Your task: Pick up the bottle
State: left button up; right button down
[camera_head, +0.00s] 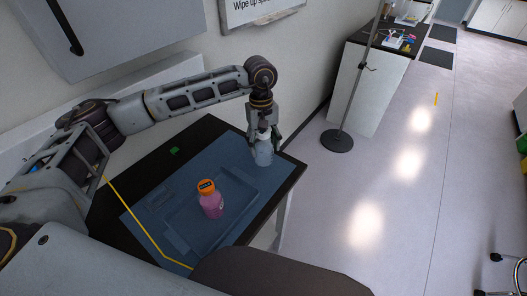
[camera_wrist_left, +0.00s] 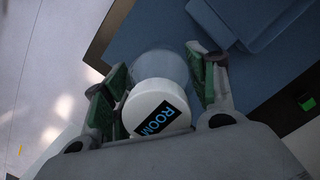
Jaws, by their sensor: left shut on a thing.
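A clear bottle with a white cap (camera_wrist_left: 155,107) sits between the green-padded fingers of my left gripper (camera_wrist_left: 155,85) in the left wrist view. The cap has a dark label reading "ROOM". In the head view my left gripper (camera_head: 264,131) points down and is shut on this clear bottle (camera_head: 263,154) near its top. The bottle is upright at the far right part of the blue mat; I cannot tell whether its base touches the mat. A second bottle, pink with an orange cap (camera_head: 210,200), stands in the blue tray (camera_head: 238,207). My right gripper is not in view.
The blue mat lies on a dark-topped table (camera_head: 135,173) beside a wall. A small green item (camera_head: 174,150) is on the table's dark top. A pole on a round black base (camera_head: 337,140) stands on the floor to the right, near a white cabinet (camera_head: 364,92).

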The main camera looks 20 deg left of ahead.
pick_arm(q)
notch_tip(320, 180, up, 5)
jog(key=shift+f+b, duration=0.15)
jog(key=shift+b, duration=0.2)
jog(key=shift+r, duration=0.55)
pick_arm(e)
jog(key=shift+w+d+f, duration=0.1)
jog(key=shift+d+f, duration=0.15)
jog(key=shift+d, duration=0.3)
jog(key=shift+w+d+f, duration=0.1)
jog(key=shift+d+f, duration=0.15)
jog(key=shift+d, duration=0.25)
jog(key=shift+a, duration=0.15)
pick_arm(q)
jog(key=o, duration=0.6)
jog(key=c, duration=0.8)
jog(key=shift+c, duration=0.2)
jog(key=shift+d, duration=0.15)
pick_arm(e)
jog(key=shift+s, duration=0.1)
